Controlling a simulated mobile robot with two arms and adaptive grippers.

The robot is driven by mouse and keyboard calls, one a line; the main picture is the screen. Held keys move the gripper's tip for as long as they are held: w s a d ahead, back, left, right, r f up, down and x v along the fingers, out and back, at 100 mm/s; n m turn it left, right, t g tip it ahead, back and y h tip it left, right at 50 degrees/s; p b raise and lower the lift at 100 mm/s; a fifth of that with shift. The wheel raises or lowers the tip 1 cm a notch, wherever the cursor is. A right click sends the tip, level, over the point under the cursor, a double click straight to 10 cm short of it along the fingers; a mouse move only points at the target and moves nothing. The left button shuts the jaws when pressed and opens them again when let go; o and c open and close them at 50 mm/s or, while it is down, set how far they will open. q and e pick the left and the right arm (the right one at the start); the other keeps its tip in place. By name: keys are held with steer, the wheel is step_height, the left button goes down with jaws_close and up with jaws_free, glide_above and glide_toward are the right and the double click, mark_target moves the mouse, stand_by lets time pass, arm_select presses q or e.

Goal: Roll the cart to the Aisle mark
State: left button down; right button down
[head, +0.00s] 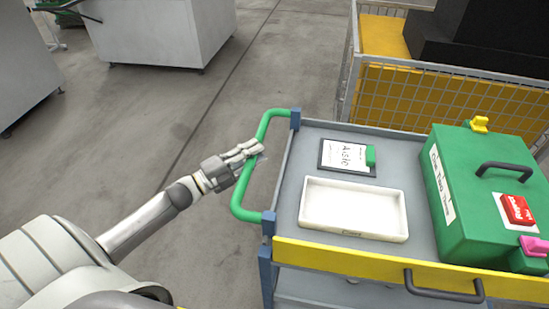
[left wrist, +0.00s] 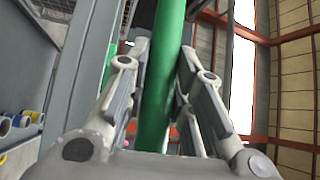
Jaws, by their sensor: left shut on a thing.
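The cart (head: 288,231) has a grey top, blue corner posts and a green push handle (head: 241,200) on its left end. My left gripper (head: 254,151) is shut on the green handle, near its middle. In the left wrist view the green bar (left wrist: 162,75) runs between the two fingers of my left gripper (left wrist: 162,85). A clipboard with a paper reading "Aisle" (head: 345,155) lies on the cart's top. The Aisle mark on the floor is not visible. My right gripper is not in view.
The cart bears a white tray (head: 353,234) and a green case (head: 465,175) with a red label. A yellow-panelled wire cage (head: 440,100) stands close behind the cart. Grey cabinets (head: 160,30) stand at the upper left. The concrete floor (head: 130,130) left of the cart is clear.

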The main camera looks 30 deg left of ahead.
arm_select(q)
steer(key=s+a+b, duration=0.1)
steer(key=s+a, duration=0.1)
steer(key=a, duration=0.6)
steer(key=s+a+b, duration=0.2)
steer(key=s+a, duration=0.1)
steer(key=a, duration=0.5)
steer(key=shift+s+a, duration=0.2)
steer(key=shift+s, duration=0.05)
steer(key=c, duration=1.3)
jaws_free()
steer(key=shift+w, duration=0.1)
steer(key=shift+o, duration=0.2)
steer(key=v, duration=1.2)
steer(key=shift+f, duration=0.1)
